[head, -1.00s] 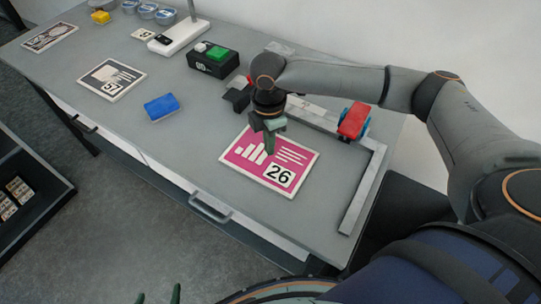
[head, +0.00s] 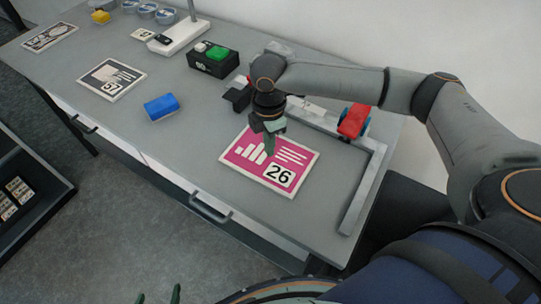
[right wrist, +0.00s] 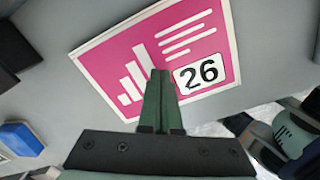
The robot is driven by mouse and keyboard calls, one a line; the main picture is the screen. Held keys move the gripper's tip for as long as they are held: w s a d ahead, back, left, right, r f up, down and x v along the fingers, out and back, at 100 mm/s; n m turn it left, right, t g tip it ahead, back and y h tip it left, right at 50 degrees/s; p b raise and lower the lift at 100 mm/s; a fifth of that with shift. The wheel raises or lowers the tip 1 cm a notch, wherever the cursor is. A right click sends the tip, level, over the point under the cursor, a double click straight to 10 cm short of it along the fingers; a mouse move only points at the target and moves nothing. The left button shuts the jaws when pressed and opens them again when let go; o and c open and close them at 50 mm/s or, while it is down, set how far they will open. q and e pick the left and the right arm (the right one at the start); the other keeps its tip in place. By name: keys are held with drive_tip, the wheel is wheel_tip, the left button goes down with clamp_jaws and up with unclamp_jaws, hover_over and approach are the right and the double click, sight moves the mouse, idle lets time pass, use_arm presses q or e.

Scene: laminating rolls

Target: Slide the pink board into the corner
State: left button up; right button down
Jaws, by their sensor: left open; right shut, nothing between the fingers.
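The pink board (head: 262,176), marked 26 with a white bar chart, lies flat on the grey table. It also shows in the right wrist view (right wrist: 110,65). The corner is a grey L-shaped rail (head: 364,190) to the right of and behind the board, with bare table between. My right gripper (head: 269,152) is shut and empty, fingers pointing down over the board; in the right wrist view its fingertips (right wrist: 161,75) overlap the board's chart. I cannot tell if they touch it. My left gripper (head: 158,297) is open at the bottom edge, away from the table.
A red and blue tool (head: 354,121) stands by the back rail. The table's front edge has drawer handles (head: 211,207).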

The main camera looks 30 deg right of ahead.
sight(295, 157)
drive_tip(key=shift+f, duration=0.7)
drive_tip(key=shift+s+d+p, duration=0.3)
drive_tip(key=shift+d+p, duration=0.25)
drive_tip(key=shift+s+d+f+p, duration=0.1)
drive_tip(key=shift+s+d+p, duration=0.35)
drive_tip(key=shift+d, duration=0.2)
drive_tip(key=shift+s+d+f+p, duration=0.1)
drive_tip(key=shift+s+d+p, duration=0.2)
drive_tip(key=shift+d+p, duration=0.25)
drive_tip(key=shift+d, duration=0.15)
drive_tip(key=shift+s+d+r+p, duration=0.1)
drive_tip(key=shift+s+d+p, duration=0.35)
drive_tip(key=shift+d+p, duration=0.4)
drive_tip(key=shift+s+d+r+p, duration=0.1)
drive_tip(key=shift+s+d+p, duration=0.1)
drive_tip(key=shift+d+p, duration=0.2)
drive_tip(key=shift+s+d+r+p, duration=0.1)
drive_tip(key=shift+s+d+p, duration=0.05)
drive_tip(key=shift+d+p, duration=0.25)
